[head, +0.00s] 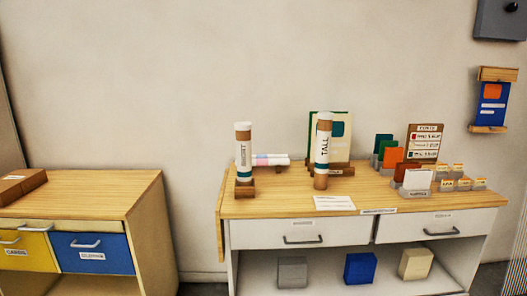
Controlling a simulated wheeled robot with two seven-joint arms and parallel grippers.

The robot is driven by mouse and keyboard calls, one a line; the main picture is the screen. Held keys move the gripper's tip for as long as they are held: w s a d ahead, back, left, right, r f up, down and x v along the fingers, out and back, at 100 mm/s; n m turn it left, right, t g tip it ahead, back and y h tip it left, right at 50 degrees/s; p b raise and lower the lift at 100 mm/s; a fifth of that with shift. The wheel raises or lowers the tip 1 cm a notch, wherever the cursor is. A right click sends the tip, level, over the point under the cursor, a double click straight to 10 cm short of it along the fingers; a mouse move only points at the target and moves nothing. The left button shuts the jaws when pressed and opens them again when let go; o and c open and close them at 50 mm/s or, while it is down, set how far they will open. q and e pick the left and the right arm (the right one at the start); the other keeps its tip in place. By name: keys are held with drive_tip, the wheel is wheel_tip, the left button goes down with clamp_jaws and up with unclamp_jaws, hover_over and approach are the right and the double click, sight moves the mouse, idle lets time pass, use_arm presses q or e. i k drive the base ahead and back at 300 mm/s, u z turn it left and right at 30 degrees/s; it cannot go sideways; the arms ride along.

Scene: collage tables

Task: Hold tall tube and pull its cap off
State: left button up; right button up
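The tall tube (321,158) is in the head view, on the right-hand table. It has a white label reading TALL, a teal band and a brown lower end. Its white cap (325,115) sits on the top end. The tube stands close to upright, leaning slightly to the right at the top. Its foot is near a wooden block, and I cannot tell whether it rests in a holder. Neither of my grippers is in view.
Another capped tube (243,150) stands left in a wooden holder (244,189). Rolled papers (270,160) lie behind it. A green-edged board (342,130) stands behind the tall tube; card holders (417,193) crowd the right. A flat paper (320,203) lies in front. A gap separates the left cabinet (100,196).

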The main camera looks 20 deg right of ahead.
sight(324, 127)
drive_tip(key=u, duration=0.45)
drive_tip(key=i, duration=0.9)
